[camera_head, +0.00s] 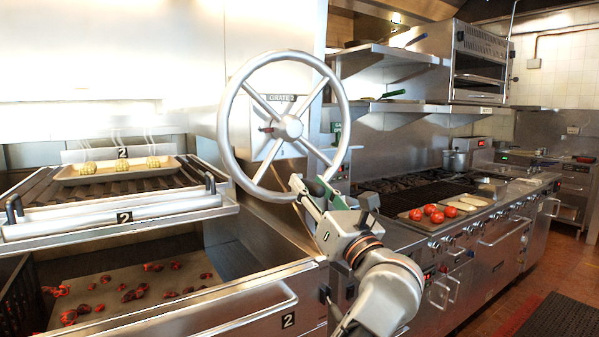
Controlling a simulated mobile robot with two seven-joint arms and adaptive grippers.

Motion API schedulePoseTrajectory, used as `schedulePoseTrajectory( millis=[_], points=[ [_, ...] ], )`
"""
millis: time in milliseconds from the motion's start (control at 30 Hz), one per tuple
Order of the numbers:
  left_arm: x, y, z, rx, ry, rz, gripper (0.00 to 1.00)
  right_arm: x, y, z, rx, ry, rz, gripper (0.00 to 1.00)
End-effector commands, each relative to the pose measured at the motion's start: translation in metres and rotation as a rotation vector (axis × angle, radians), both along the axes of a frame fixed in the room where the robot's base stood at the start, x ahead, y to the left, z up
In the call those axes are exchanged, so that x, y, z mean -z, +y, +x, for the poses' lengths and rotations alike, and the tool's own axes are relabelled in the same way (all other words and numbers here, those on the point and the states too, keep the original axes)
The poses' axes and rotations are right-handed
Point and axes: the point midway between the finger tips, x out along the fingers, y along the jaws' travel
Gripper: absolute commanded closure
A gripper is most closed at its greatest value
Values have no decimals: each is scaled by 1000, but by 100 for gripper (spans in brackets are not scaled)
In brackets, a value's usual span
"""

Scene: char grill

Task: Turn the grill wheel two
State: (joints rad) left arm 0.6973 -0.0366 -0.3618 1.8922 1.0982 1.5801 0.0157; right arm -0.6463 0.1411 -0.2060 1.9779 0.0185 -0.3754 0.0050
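The grill wheel (288,127) is a large silver handwheel with several spokes and a round hub. It stands upright in front of a metal box with a plate reading "GRATE".
Left of the wheel is a grill grate (37,195) marked 2, bearing a tray (65,176) of food. Below it, red coals lie in an open firebox (120,290) with a front handle (210,325). A stove (480,228) with a tray of tomatoes stands right. Floor (520,285) shows at far right.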

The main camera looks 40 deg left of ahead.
Motion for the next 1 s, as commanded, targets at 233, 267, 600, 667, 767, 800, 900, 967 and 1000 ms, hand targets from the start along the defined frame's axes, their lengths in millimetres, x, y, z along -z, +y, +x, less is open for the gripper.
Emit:
schedulePoseTrajectory(
  millis=[233, 267, 600, 667, 767, 800, 900, 967, 1000],
  points=[
    [-16, 30, 14, -2, -3, 2, 65, -8, 0, 3, 1, -10, 5, 100],
    [-17, 33, 16, -2, -3, 1, 65, -8, 1, 3, 0, -10, 6, 100],
    [-19, 41, 20, 0, -3, -2, 65, -7, 3, 2, -1, -6, 9, 100],
    [-19, 41, 20, 0, -3, -2, 65, -7, 3, 2, -1, -6, 9, 100],
    [-19, 41, 20, 0, -3, -2, 86, -7, 3, 2, -1, -5, 9, 100],
    [-19, 41, 20, 0, -3, -2, 96, -7, 3, 2, -1, -5, 9, 100],
    [-19, 41, 20, 0, -3, -2, 100, -7, 3, 2, -1, -4, 9, 100],
    [-19, 41, 20, 0, -3, -2, 100, -7, 4, 2, -1, -4, 9, 100],
    [-19, 41, 19, 0, -3, -2, 100, -8, 4, 2, -1, -5, 9, 100]
  ],
)
